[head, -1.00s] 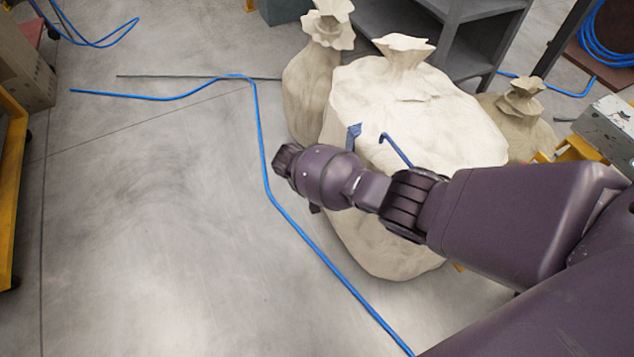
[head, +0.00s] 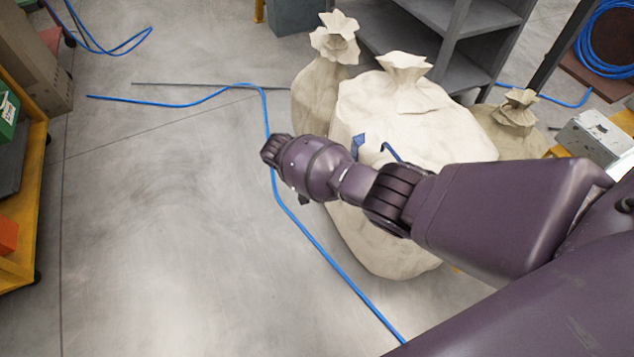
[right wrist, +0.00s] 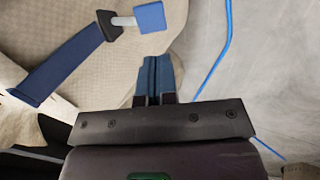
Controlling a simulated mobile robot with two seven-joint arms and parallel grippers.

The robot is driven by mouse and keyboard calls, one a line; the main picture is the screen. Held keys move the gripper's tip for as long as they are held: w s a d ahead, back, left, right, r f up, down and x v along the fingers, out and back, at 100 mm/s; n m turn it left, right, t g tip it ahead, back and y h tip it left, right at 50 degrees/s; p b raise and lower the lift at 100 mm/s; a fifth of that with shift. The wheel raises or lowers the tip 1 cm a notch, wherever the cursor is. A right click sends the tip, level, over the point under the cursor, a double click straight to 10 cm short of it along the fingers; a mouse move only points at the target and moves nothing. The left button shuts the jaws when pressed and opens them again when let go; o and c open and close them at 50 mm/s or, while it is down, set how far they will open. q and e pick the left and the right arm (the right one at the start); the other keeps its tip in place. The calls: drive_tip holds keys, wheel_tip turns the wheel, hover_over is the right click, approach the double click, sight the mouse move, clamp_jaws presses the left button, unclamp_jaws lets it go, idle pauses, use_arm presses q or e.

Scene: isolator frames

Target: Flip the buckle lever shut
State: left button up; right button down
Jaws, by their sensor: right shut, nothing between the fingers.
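The buckle (right wrist: 110,25) is a small black piece at the upper left of the right wrist view. A pale stem runs from it to a blue lever end (right wrist: 150,17), which sticks out to the right. A dark blue strap (right wrist: 62,68) leads to the buckle across a large beige sack (right wrist: 110,70). My right gripper (right wrist: 158,62) is shut and empty, below the lever in that view and apart from it. In the head view, a small blue part (head: 359,142) shows on the sack (head: 430,125) behind my right wrist, which hides much of the strap. My left gripper is not in view.
Smaller sacks stand behind left (head: 316,95) and right (head: 520,115) of the large one. A blue hose (head: 305,230) lies on the floor. Grey shelving (head: 460,40) stands behind, and a yellow cart (head: 35,180) at the left.

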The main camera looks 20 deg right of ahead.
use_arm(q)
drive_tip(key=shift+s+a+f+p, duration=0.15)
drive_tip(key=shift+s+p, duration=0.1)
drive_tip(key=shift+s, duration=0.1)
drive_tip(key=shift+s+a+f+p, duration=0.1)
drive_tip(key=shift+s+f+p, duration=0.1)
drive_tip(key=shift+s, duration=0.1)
use_arm(e)
drive_tip(key=v, duration=0.3)
drive_tip(key=shift+a+r, duration=0.2)
drive_tip(key=shift+a, duration=0.2)
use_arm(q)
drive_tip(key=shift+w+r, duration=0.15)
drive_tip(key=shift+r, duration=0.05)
